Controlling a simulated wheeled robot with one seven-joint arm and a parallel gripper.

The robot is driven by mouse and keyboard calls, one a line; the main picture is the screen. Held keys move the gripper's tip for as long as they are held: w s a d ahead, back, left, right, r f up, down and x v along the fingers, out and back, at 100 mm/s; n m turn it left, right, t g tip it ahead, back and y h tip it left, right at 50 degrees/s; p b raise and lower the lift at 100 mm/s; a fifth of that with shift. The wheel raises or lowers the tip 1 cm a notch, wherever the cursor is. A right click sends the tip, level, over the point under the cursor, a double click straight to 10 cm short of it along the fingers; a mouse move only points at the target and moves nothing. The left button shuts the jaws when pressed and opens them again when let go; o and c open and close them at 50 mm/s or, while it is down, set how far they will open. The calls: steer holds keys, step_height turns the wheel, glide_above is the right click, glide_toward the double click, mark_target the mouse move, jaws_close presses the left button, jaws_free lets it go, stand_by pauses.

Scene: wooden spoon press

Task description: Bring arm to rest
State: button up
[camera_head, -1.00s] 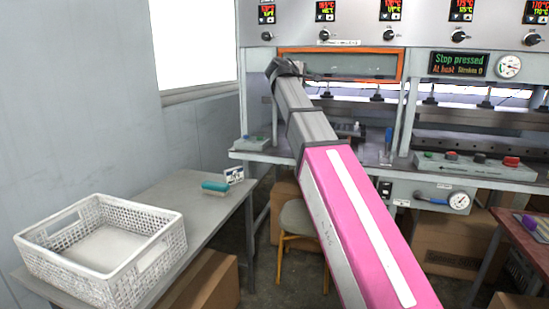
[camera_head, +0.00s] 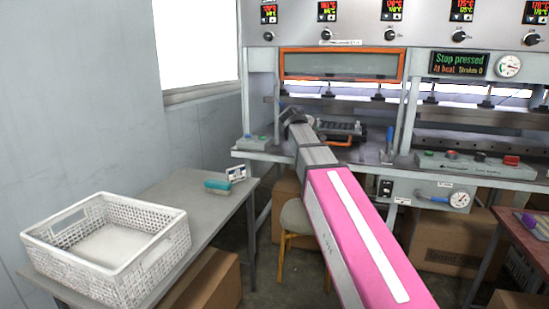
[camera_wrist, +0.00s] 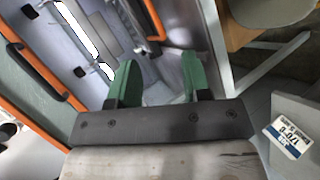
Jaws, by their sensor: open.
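My gripper (camera_wrist: 155,85) shows in the wrist view with its two green fingers apart and nothing between them. In the head view my pink and grey arm reaches forward from the lower right to the front of the press (camera_head: 422,110). The gripper end is small and partly hidden behind the wrist there. The press has an orange-framed guard (camera_head: 341,49), which is raised above the opening at the arm's end. A dark mould block (camera_head: 343,130) lies on the press bed just right of the wrist. The press display reads "Stop pressed".
A white plastic basket (camera_head: 108,248) stands on a grey table (camera_head: 190,200) at the left, with a teal-handled brush (camera_head: 217,186) and a small label card (camera_head: 236,172) behind it. A stool (camera_head: 296,217) is below the arm. A button box (camera_head: 478,164) is at the right.

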steer(key=s+d+f+m+g+y, duration=0.1)
steer(key=s+f+m+g+y, duration=0.1)
steer(key=s+f, duration=0.65)
steer(key=s+d+f+m+g+y, duration=0.1)
steer(key=s+d+f+m+g, duration=0.15)
steer(key=f, duration=1.15)
steer(key=s+d+f+m+g+y, duration=0.15)
steer(key=s+f, duration=0.45)
steer(key=f, duration=0.6)
steer(key=s+a+f+m+g+y, duration=0.1)
steer(key=s+f+m+g+y, duration=0.1)
steer(key=s+f, duration=0.8)
steer(key=shift+s+a+m+g+y, duration=0.2)
steer(key=shift+s+m+g+y, duration=0.2)
steer(key=shift+s+g+y, duration=0.2)
steer(key=shift+o, duration=0.2)
steer(key=shift+f, duration=0.1)
